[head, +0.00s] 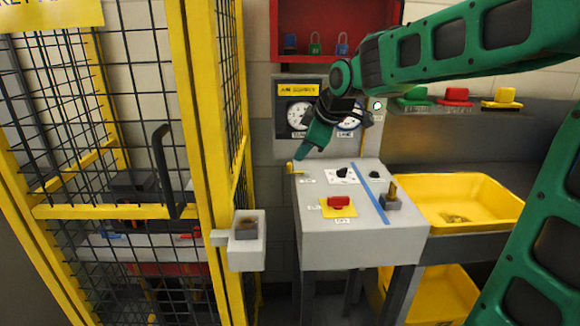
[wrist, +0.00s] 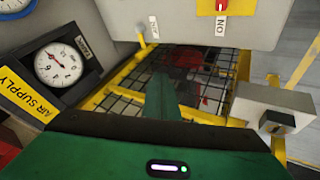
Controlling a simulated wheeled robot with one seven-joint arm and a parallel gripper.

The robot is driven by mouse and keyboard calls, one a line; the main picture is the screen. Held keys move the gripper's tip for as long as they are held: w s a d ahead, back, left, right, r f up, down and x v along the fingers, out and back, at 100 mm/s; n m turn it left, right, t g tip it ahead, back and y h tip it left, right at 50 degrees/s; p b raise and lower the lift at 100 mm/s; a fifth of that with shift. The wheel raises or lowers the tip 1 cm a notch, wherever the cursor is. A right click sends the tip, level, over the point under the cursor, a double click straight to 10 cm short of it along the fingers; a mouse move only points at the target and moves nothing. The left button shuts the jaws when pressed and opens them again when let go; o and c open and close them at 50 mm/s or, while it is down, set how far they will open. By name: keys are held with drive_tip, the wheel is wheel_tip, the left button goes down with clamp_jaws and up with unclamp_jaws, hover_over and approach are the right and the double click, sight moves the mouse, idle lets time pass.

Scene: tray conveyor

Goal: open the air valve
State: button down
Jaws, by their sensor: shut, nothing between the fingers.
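The air supply panel (head: 283,121) is on the back wall. It carries a yellow AIR SUPPLY sign and two round gauges (head: 301,114). One gauge (wrist: 58,64) shows close up in the wrist view. My green gripper (head: 300,155) is shut and empty, pointing down just above the lever in the head view. In the wrist view its fingers (wrist: 159,80) appear apart from the lever.
The grey console (head: 345,242) carries a red switch (head: 339,202), black knobs and a grey block with a key-like piece (head: 391,196). A yellow mesh fence (head: 205,120) with a grey lock box (head: 247,252) stands left. A yellow tray (head: 490,198) is right.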

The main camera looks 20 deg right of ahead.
sight(291, 166)
drive_tip(key=x, duration=0.3)
drive_tip(key=w+d+x, duration=0.1)
drive_tip(key=x, duration=0.7)
drive_tip(key=shift+w+d+r, duration=0.2)
drive_tip(key=shift+r, duration=0.1)
drive_tip(key=shift+w+d, duration=0.35)
drive_tip(key=shift+w, duration=0.45)
